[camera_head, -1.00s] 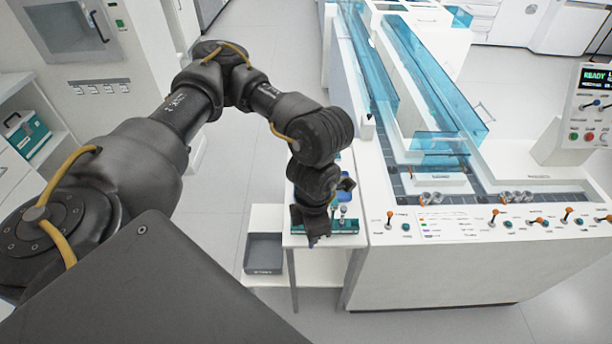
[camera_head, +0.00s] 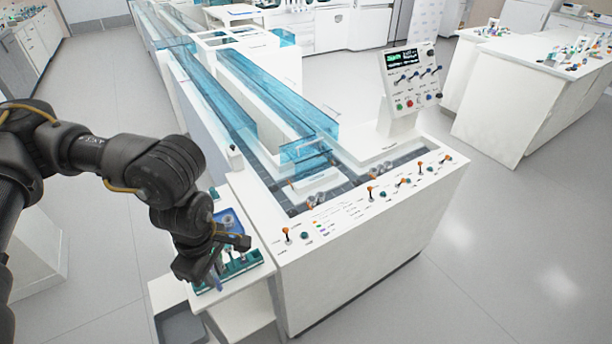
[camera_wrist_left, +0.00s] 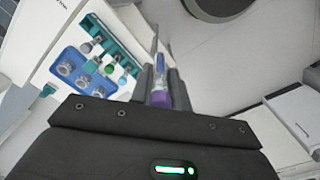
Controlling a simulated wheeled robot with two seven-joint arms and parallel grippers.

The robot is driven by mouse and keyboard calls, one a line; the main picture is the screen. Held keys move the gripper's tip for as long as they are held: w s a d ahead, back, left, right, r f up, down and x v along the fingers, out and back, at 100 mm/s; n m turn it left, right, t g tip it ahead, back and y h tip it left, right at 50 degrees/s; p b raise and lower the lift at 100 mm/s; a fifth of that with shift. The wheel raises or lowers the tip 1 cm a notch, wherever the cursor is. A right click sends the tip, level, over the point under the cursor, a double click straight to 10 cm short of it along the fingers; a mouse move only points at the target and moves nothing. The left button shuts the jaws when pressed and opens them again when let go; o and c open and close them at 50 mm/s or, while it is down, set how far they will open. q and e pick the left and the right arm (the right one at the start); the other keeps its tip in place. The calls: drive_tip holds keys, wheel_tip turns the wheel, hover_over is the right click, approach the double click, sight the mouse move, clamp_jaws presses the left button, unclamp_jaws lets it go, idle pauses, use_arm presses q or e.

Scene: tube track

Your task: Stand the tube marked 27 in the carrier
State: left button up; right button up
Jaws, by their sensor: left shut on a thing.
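My left gripper (camera_head: 214,274) is over the small side table by the track, at the teal rack (camera_head: 242,264). In the left wrist view my left gripper (camera_wrist_left: 162,88) is shut on a tube (camera_wrist_left: 159,97) with a purple end; its number cannot be read. The teal rack (camera_wrist_left: 128,62) there holds several tubes. Beside it a blue tray (camera_wrist_left: 66,56) holds several round grey pucks (camera_wrist_left: 66,69). In the head view round grey pucks (camera_head: 316,199) also sit on the track. Which is the task's carrier cannot be told. My right gripper is out of view.
The white track machine (camera_head: 350,250) stands right of the side table, with blue clear guards (camera_head: 305,153) and orange levers along its front. A control panel (camera_head: 411,78) rises at its right. A grey bin (camera_head: 183,324) sits low at the left. Open floor lies to the right.

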use_arm(q)
drive_tip(key=m, duration=0.3)
drive_tip(key=shift+w+r, duration=0.2)
drive_tip(key=shift+r, duration=0.15)
drive_tip(key=m, duration=0.3)
drive_tip(key=r+m, duration=0.1)
drive_tip(key=m, duration=0.1)
drive_tip(key=shift+w+r+m, duration=0.1)
drive_tip(key=shift+w+m, duration=0.05)
drive_tip(key=shift+m, duration=0.25)
drive_tip(key=m, duration=0.2)
drive_tip(key=r+m, duration=0.1)
drive_tip(key=m, duration=0.3)
drive_tip(key=shift+w+r+m+b, duration=0.15)
drive_tip(key=shift+r+m+b, duration=0.15)
drive_tip(key=shift+b, duration=0.1)
